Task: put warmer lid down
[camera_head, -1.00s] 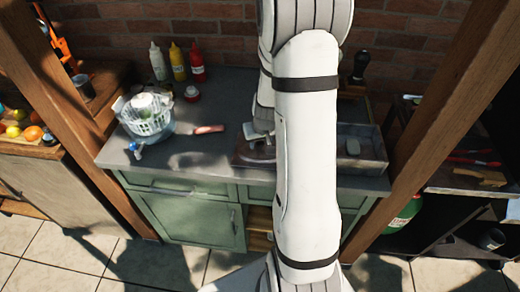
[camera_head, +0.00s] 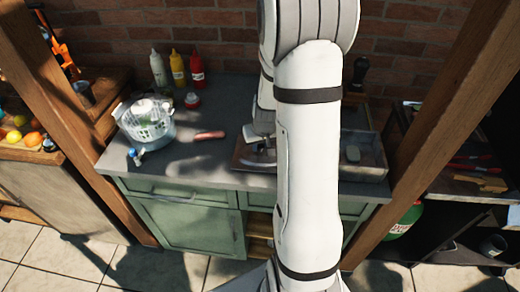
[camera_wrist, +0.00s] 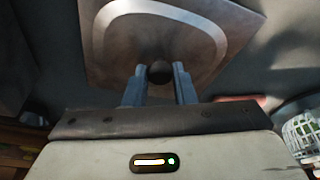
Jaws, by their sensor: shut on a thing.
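The warmer lid (camera_wrist: 112,62) is a rectangular grey-brown metal plate with a raised panel and a dark round knob (camera_wrist: 160,72). In the wrist view my gripper (camera_wrist: 159,78) has its two fingers on either side of the knob, shut on it. In the head view the lid (camera_head: 244,158) shows as a brownish plate over the counter, left of my arm. My arm hides its right part and most of the gripper. I cannot tell whether the lid touches the counter.
A grey tray (camera_head: 376,170) with a small grey block is right of my arm. A white basket (camera_head: 148,124), a reddish sausage-like item (camera_head: 209,135) and sauce bottles (camera_head: 177,68) stand left on the grey counter (camera_head: 228,98). Wooden posts flank the counter.

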